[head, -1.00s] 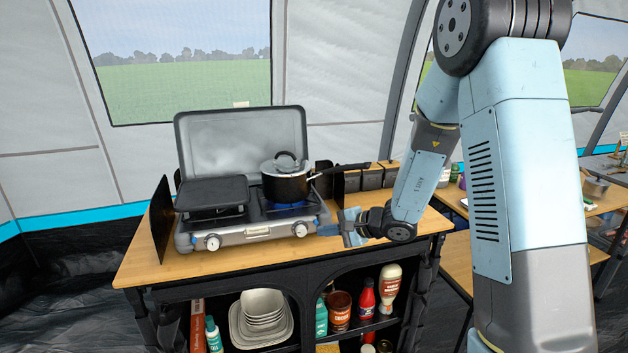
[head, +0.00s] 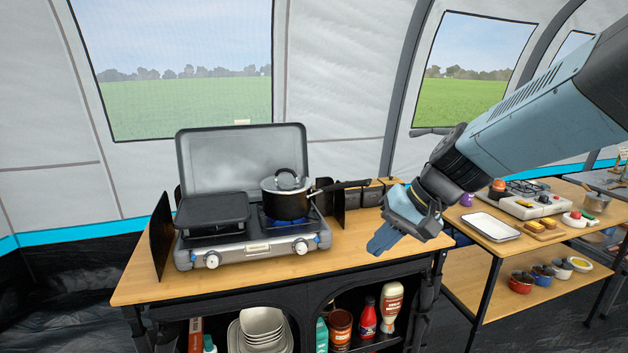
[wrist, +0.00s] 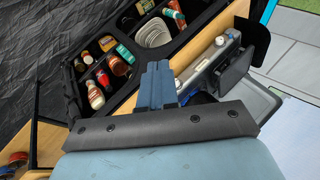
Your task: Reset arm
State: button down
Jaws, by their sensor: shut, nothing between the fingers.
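My gripper (head: 380,243) is at the right of the stove table in the head view, its blue fingers shut and empty, pointing down and to the left. It is above the front right part of the wooden table top (head: 350,256) and apart from the stove. In the wrist view the shut fingers of my gripper (wrist: 156,85) show in the middle. The camping stove (head: 250,250) stands with its lid up. A lidded black pot (head: 286,203) sits on its right burner, where a blue flame shows.
A flat black griddle (head: 212,209) covers the left burner. The pot's handle points right, toward my arm. Shelves below hold bowls (head: 262,325) and bottles (head: 390,305). A second table at right carries a white tray (head: 491,227) and food.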

jog(key=s+d+r+t+h, duration=0.3)
jog(key=s+d+r+h, duration=0.2)
jog(key=s+d, duration=0.3)
jog(key=d+h, duration=0.1)
jog(key=d, duration=0.2)
jog(key=shift+s+d+n, duration=0.2)
jog(key=shift+s+n, duration=0.1)
jog(key=shift+n, duration=0.1)
jog(key=c, duration=1.8)
grip_release()
jog(key=shift+r, duration=0.1)
